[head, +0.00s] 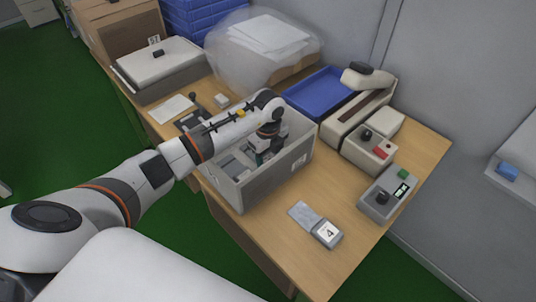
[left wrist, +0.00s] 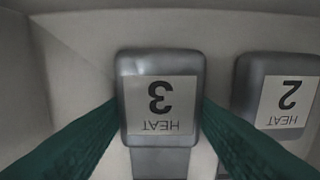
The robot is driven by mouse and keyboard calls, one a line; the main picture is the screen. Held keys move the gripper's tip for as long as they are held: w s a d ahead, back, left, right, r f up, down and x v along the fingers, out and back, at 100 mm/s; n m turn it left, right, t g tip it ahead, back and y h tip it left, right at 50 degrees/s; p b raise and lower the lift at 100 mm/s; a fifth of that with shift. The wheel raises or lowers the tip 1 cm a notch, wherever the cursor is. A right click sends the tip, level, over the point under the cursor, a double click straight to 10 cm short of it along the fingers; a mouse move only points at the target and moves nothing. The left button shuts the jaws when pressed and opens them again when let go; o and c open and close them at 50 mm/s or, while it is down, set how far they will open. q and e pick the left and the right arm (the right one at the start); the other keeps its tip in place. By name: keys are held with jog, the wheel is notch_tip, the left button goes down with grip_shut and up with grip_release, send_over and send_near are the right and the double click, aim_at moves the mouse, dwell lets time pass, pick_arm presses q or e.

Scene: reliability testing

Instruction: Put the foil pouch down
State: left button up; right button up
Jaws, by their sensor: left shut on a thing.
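My left gripper (head: 264,156) reaches down into the grey bin (head: 278,184) on the table. In the left wrist view its two green fingers are shut on the sides of a silver-grey foil pouch (left wrist: 161,68) with a white label reading HEAT 3, upside down in that view. I cannot tell whether this pouch touches the bin floor. A similar pouch (left wrist: 244,70) labelled HEAT 2 lies to its right in the bin, apart from it. The bin's near wall and my arm hide much of the inside in the head view. My right gripper is out of view.
Another pouch (head: 304,212) labelled 4 lies on the table's front right, with bare wood around it. A control box (head: 385,197), a sealer-like machine (head: 350,125) and a blue tray (head: 316,94) stand to the right and behind. A clear bag (head: 240,50) is at the back.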

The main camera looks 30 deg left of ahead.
aim_at(268, 158)
pick_arm(q)
jog(key=shift+f, duration=0.1)
jog(key=shift+f, duration=0.1)
jog(key=o, duration=1)
jog(key=shift+o, duration=0.2)
notch_tip(268, 158, up, 12)
jog(key=b, duration=0.1)
jog(key=shift+r, duration=0.2)
